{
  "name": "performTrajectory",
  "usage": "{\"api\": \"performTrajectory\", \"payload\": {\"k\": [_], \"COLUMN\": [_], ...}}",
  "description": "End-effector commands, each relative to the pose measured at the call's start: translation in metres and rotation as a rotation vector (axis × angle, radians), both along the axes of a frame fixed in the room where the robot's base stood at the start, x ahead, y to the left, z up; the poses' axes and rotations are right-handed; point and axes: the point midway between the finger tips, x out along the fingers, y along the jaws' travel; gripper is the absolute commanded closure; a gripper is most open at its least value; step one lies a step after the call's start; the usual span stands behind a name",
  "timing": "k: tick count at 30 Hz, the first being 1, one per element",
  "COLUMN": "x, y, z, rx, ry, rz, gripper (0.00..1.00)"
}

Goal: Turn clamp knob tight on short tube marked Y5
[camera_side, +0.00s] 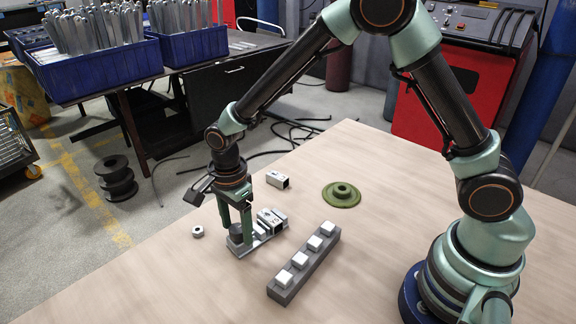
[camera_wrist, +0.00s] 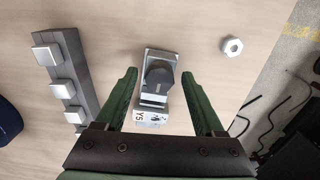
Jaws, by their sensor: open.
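A clamp with a dark round knob (camera_wrist: 160,76) stands on a grey metal plate (camera_wrist: 161,54) in the wrist view. A short metal tube with a white face marked Y5 (camera_wrist: 113,114) lies in the clamp, nearer the wrist than the knob. In the side view the knob (camera_side: 236,234) is at the left end of the plate and the tube (camera_side: 270,221) at its right. My gripper (camera_side: 236,236) points down with its green fingers on either side of the knob. In the wrist view my gripper (camera_wrist: 159,74) is open, with visible gaps between fingers and knob.
A grey bar with several white blocks (camera_side: 305,263) lies right of the clamp. The near tabletop is clear.

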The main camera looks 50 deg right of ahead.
Motion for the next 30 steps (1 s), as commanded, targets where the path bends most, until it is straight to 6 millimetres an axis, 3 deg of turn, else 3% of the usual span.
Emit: {"api": "performTrajectory", "payload": {"k": [8,30], "x": [-0.0002,-0.0002], "y": [-0.0001,-0.0001], "z": [-0.0003,-0.0003], "rx": [0.000,0.000], "ry": [0.001,0.001], "rz": [0.044,0.718], "gripper": [0.30,0.30]}}
